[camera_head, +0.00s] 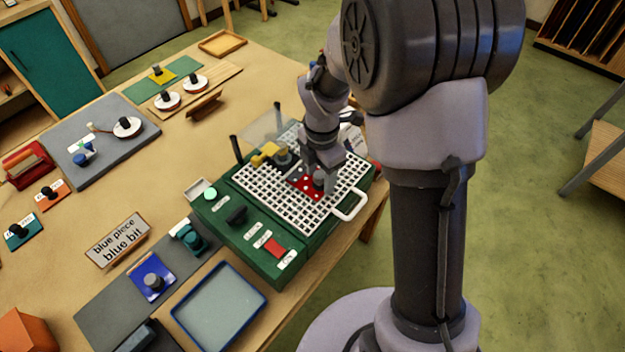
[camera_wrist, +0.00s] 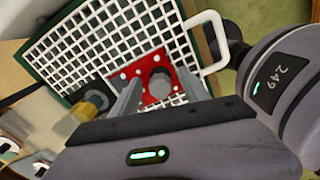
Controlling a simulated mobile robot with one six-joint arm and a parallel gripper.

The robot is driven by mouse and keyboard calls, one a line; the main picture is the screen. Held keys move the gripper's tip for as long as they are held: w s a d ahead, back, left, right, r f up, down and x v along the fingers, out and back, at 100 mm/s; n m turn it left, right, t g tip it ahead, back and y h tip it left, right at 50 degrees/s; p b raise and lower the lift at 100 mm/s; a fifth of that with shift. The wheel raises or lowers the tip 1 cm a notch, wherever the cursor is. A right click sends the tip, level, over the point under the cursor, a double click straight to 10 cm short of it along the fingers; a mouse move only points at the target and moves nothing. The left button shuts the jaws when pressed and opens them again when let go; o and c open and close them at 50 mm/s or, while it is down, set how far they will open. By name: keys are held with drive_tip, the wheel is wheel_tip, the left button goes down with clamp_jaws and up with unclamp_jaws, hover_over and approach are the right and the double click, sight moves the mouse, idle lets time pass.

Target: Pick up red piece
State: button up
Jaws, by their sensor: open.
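The red piece (camera_head: 304,186) lies flat on the white grid of a green machine. It has a grey knob on top and light dots near its edges. In the wrist view the red piece (camera_wrist: 149,97) shows between and beyond my fingers, with its knob between them. My gripper (camera_head: 320,180) points down over the piece and is open; the wrist view shows its two fingers (camera_wrist: 158,76) on either side of the knob. I cannot tell whether a finger touches the knob. The gripper hides part of the piece in the head view.
The white grid (camera_head: 318,222) has a white handle (camera_head: 350,206) at its right side. A yellow piece (camera_head: 262,156) sits at the grid's back left. A blue piece (camera_head: 152,277) and a blue-rimmed tray (camera_head: 262,295) are at the front. Labelled pieces stand on the table's left.

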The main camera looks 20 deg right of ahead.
drive_tip(key=shift+c, duration=0.4)
drive_tip(key=c, duration=1.1)
drive_tip(key=shift+r, duration=0.1)
drive_tip(key=shift+r, duration=0.5)
drive_tip(key=r, duration=0.1)
drive_tip(key=s+r+p, duration=0.1)
drive_tip(key=shift+r, duration=0.35)
drive_tip(key=s+a+r+p, duration=0.1)
drive_tip(key=s, duration=1.4)
